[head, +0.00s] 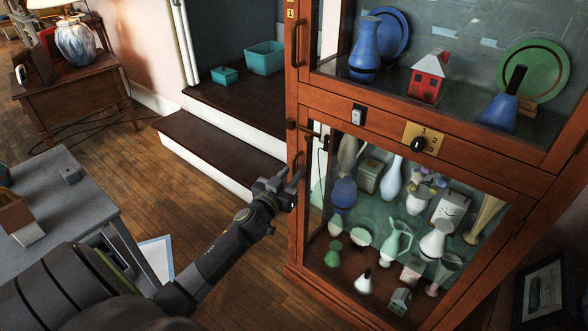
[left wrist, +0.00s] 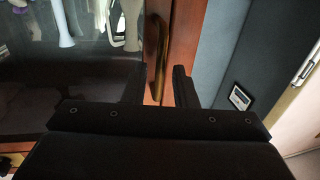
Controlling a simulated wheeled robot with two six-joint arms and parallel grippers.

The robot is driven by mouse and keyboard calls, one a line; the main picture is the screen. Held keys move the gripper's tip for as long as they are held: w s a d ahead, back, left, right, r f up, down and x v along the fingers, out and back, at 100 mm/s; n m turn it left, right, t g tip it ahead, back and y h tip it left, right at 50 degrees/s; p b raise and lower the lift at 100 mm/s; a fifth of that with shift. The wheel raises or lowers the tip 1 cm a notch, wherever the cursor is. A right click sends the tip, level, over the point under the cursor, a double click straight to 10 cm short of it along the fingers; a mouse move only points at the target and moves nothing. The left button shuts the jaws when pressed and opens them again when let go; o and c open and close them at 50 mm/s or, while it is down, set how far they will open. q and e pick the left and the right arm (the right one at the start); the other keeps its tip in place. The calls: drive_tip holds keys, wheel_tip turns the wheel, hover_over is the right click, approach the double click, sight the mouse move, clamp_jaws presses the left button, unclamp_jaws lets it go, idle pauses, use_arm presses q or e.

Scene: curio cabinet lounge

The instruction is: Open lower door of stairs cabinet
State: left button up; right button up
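The wooden cabinet with glass panes (head: 470,165) stands beside the stairs. Its lower glass door (head: 395,245) shows vases and small figures behind it; it looks shut. A curved brass handle (left wrist: 157,55) is on the wooden frame in the left wrist view. In the head view the gripper partly hides this part of the frame. My left gripper (head: 289,181) is at the left edge of the lower part of the cabinet. Its fingers (left wrist: 158,88) are apart, with the handle just ahead of and between them, apparently not gripped. My right gripper is out of view.
Dark stairs (head: 215,140) with teal bins (head: 264,57) lie behind the gripper. A grey table (head: 65,200) is at left, a desk with a lamp (head: 75,85) farther back. A framed picture (head: 543,290) stands at lower right.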

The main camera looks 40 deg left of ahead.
use_arm(q)
drive_tip(key=shift+w+a, duration=0.2)
drive_tip(key=shift+w, duration=1.2)
clamp_jaws()
